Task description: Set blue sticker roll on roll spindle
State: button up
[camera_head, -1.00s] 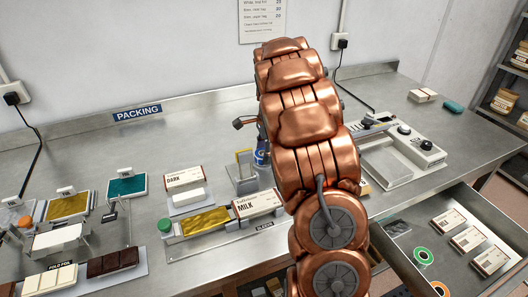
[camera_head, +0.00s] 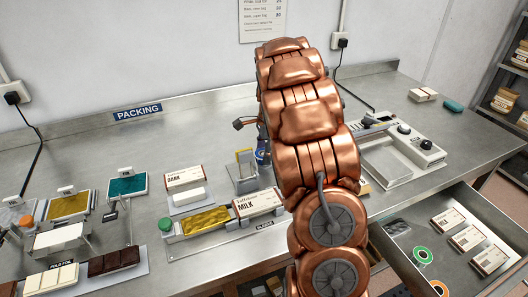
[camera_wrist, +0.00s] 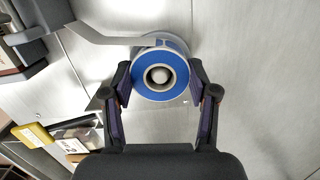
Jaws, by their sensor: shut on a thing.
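The blue sticker roll (camera_wrist: 137,83) is between my gripper's fingertips (camera_wrist: 160,85) in the wrist view. The fingers press on its left and right sides, and its flat blue face is toward the camera. A pale round end, looking like the roll spindle (camera_wrist: 160,75), shows inside the roll's hole. I cannot tell how far the roll is around it. In the head view my arm hides most of the gripper and roll. Only a small dark blue patch shows left of the arm, beside a metal stand with a yellowish panel (camera_head: 245,160).
On the steel bench (camera_head: 120,160) stand DARK (camera_head: 184,177) and MILK (camera_head: 257,203) boxes and a gold foil piece (camera_head: 205,221). An open drawer holds boxes, a green roll (camera_head: 423,255) and an orange roll (camera_head: 439,288).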

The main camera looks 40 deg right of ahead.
jog(key=o, duration=1.2)
jog(key=shift+c, duration=0.2)
notch_tip(320, 180, up, 12)
jog(key=d, duration=0.1)
jog(key=shift+s+d, duration=0.2)
jog(key=shift+s, duration=0.05)
